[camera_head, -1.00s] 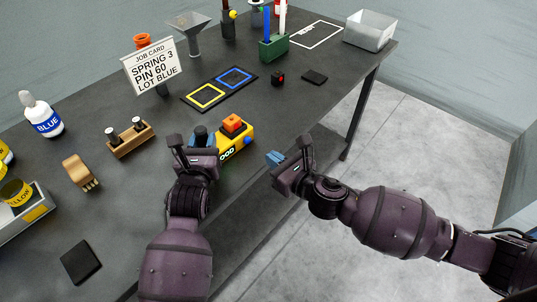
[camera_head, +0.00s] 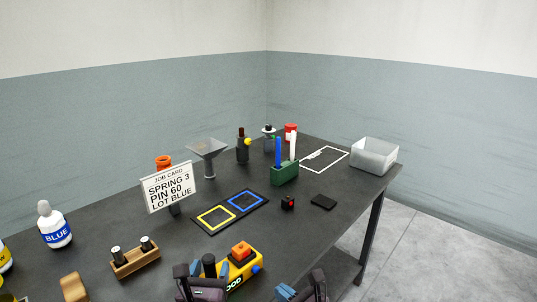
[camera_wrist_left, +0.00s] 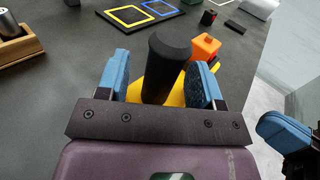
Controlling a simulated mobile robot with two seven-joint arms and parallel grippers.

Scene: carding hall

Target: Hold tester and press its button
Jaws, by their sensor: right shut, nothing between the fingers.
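In the left wrist view the black handle (camera_wrist_left: 168,62) rises between the blue finger pads of my left gripper (camera_wrist_left: 160,85), with gaps at both sides. The fingers are open around it. My left gripper (camera_head: 208,272) is partly cut off in the head view. My right gripper (camera_head: 303,293) is shut and empty, right of the tester; a blue fingertip shows in the left wrist view (camera_wrist_left: 283,130).
A job card (camera_head: 168,187) stands behind the wooden holder (camera_head: 135,259). A mat with yellow and blue frames (camera_head: 230,212), a small black-red block (camera_head: 288,202) and a green holder (camera_head: 285,175) lie further back. A grey bin (camera_head: 374,156) stands at the far right corner.

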